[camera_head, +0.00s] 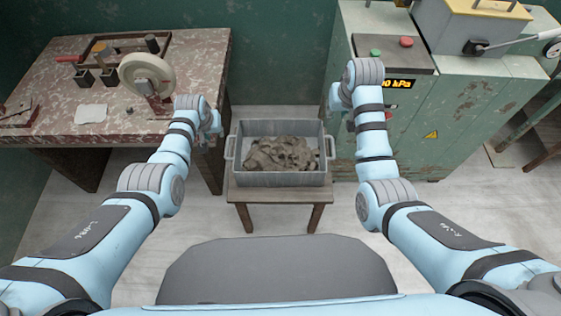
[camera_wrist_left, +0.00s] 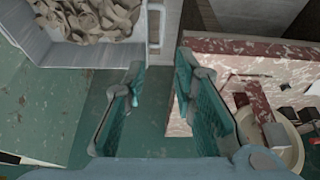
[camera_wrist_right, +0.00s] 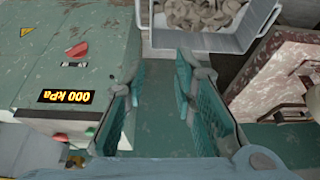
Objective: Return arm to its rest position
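My left arm reaches in from the left in the head view, and its gripper end (camera_head: 213,118) is near the right edge of the red table. In the left wrist view my left gripper (camera_wrist_left: 159,78) has its teal fingers apart with nothing between them. My right arm ends by the green cabinet's front, with its gripper mostly hidden behind the wrist in the head view. In the right wrist view my right gripper (camera_wrist_right: 160,75) has its fingers apart and empty. A grey bin (camera_head: 278,179) with clay trimmings (camera_head: 282,154) stands between the two arms.
The bin rests on a small wooden stool (camera_head: 270,195). The worn red table (camera_head: 60,88) at left carries a wheel (camera_head: 147,72) and small tools. The green cabinet (camera_head: 440,110) at right has a "kPa" display (camera_head: 398,84), buttons and a lever (camera_head: 515,41). Floor in front is clear.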

